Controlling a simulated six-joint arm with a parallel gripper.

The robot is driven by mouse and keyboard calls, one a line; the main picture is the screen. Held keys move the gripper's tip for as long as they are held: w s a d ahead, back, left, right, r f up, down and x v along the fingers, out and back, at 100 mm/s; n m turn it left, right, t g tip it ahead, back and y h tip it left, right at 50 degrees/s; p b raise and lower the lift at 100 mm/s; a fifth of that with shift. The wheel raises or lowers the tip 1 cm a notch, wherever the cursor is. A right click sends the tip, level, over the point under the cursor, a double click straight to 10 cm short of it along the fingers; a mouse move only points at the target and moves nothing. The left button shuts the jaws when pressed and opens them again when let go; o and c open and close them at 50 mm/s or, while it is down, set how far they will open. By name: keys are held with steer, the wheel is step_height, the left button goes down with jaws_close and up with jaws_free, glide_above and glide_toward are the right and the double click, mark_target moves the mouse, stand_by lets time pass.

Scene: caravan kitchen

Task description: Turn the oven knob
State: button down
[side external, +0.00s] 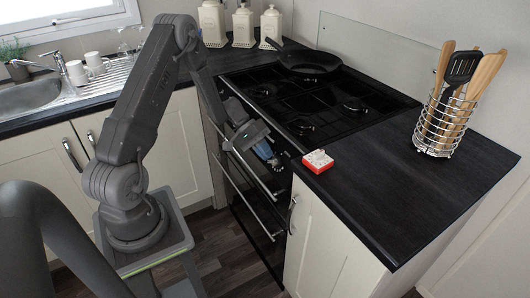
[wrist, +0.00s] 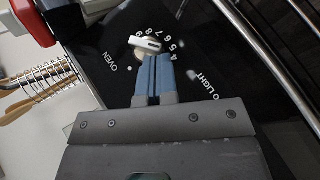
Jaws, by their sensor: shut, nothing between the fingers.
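The oven knob (wrist: 146,44) is a small pale knob on the black control panel, ringed by white numbers, with the word OVEN beside it in the wrist view. My gripper (wrist: 154,58) is shut and empty, its blue fingers side by side. In that view the fingertips lie right beside the knob; I cannot tell whether they touch it. In the side external view my gripper (side external: 270,160) is at the front of the oven (side external: 250,195), below the worktop edge. The knob is not distinguishable there.
A red and white box (side external: 318,161) sits near the worktop's front edge, close to my gripper. A wire utensil holder (side external: 437,132) stands on the right. A black pan (side external: 302,62) is on the hob. Horizontal handle bars (side external: 250,172) cross the oven front.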

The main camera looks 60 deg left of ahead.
steer(key=shift+d, duration=0.15)
steer(key=a+r, duration=0.1)
steer(key=w+a+r, duration=0.1)
steer(key=a, duration=0.1)
steer(key=shift+a+r, duration=0.2)
steer(key=shift+r, duration=0.1)
steer(key=s+a+f+v, duration=0.1)
steer(key=v, duration=0.8)
steer(key=s+d+r+m+g+y, duration=0.25)
steer(key=d+r+m+y, duration=0.2)
steer(key=d+r, duration=1.2)
steer(key=s+d+r+m+t+y, duration=0.2)
steer(key=s+d+r+t+y, duration=0.1)
steer(key=s+d, duration=0.9)
steer(key=s+t+y, duration=0.1)
steer(key=s+y, duration=0.1)
steer(key=shift+s+d, duration=0.2)
steer(key=shift+s, duration=0.05)
